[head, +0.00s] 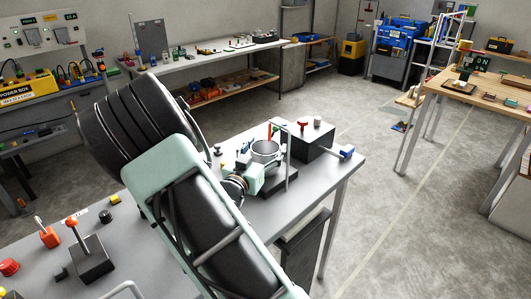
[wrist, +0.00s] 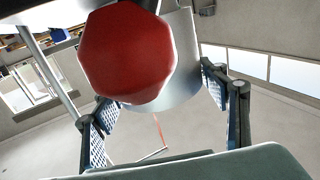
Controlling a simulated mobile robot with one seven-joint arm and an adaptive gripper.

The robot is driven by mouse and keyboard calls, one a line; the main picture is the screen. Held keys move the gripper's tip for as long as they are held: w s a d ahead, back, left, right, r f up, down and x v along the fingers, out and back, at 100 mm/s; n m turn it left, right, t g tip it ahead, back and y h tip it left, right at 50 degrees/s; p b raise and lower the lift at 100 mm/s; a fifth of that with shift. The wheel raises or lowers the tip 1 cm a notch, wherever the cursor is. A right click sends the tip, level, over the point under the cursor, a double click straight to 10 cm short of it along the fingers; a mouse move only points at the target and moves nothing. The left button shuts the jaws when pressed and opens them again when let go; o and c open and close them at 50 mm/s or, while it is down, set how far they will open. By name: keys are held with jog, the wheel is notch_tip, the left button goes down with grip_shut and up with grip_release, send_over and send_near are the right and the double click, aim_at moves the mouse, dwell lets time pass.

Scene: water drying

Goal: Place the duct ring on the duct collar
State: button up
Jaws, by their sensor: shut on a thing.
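The duct ring, a silver-grey open cylinder (head: 265,147), is held above the grey workbench near its far right part. My gripper (head: 262,160) is around it, small and partly covered by my wrist. In the wrist view the fingers of my gripper (wrist: 160,100) stand on either side of the grey curved wall of the ring (wrist: 178,105). A large red many-sided face (wrist: 126,55) fills the upper middle close to the camera and hides part of the ring. I cannot make out the duct collar with certainty.
A black box (head: 312,142) with a red T-handle (head: 302,125) stands just right of the ring, beside a thin upright post (head: 289,155). A blue-ended part (head: 346,152) lies at the bench edge. A red-topped lever block (head: 92,259) stands at the near left.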

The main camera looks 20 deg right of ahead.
aim_at(259, 159)
jog(key=shift+f, duration=0.7)
jog(key=shift+f, duration=0.1)
jog(key=o, duration=1)
jog(key=shift+f, duration=0.1)
jog(key=shift+r, duration=0.2)
jog(key=v, duration=0.7)
jog(key=shift+s+a, duration=0.2)
jog(key=shift+w+y, duration=0.1)
jog(key=shift+y, duration=0.2)
